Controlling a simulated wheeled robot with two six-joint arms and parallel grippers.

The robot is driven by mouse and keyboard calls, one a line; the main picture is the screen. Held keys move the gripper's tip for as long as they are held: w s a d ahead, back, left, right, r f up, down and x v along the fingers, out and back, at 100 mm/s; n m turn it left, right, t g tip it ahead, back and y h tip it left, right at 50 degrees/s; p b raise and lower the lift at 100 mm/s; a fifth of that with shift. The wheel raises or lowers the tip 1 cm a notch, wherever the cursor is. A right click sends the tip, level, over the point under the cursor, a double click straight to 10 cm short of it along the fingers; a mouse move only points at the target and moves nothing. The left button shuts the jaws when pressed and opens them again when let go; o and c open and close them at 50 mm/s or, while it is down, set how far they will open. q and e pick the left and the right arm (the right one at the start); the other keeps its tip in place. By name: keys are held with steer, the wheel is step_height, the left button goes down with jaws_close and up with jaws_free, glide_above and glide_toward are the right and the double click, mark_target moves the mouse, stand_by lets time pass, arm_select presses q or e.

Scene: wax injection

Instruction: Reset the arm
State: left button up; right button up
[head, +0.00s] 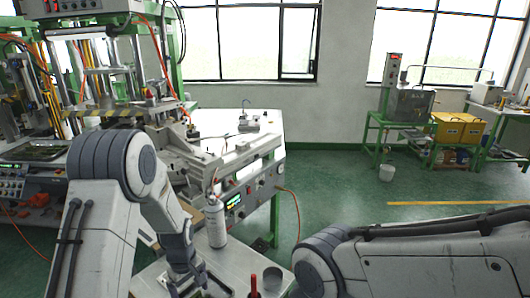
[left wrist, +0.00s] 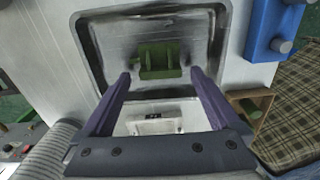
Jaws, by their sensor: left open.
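My left arm (head: 110,170) comes in from the left in the head view and bends down to the small metal table at the bottom. A green block-like part (left wrist: 158,60) lies beyond and between the fingertips in a worn metal tray (left wrist: 88,45). A pale metal block (left wrist: 152,122) shows between the fingers, nearer the palm. My right arm (head: 420,255) reaches across the lower right; its gripper is out of view.
A spray can (head: 216,224), a grey cup (head: 272,278) and a red-handled tool (head: 253,284) stand on the small table. The injection machine (head: 115,60) is behind on the left. A blue part (left wrist: 272,30) is beside the tray.

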arm_select(q)
steer(key=shift+r, duration=1)
steer(key=shift+f, duration=0.1)
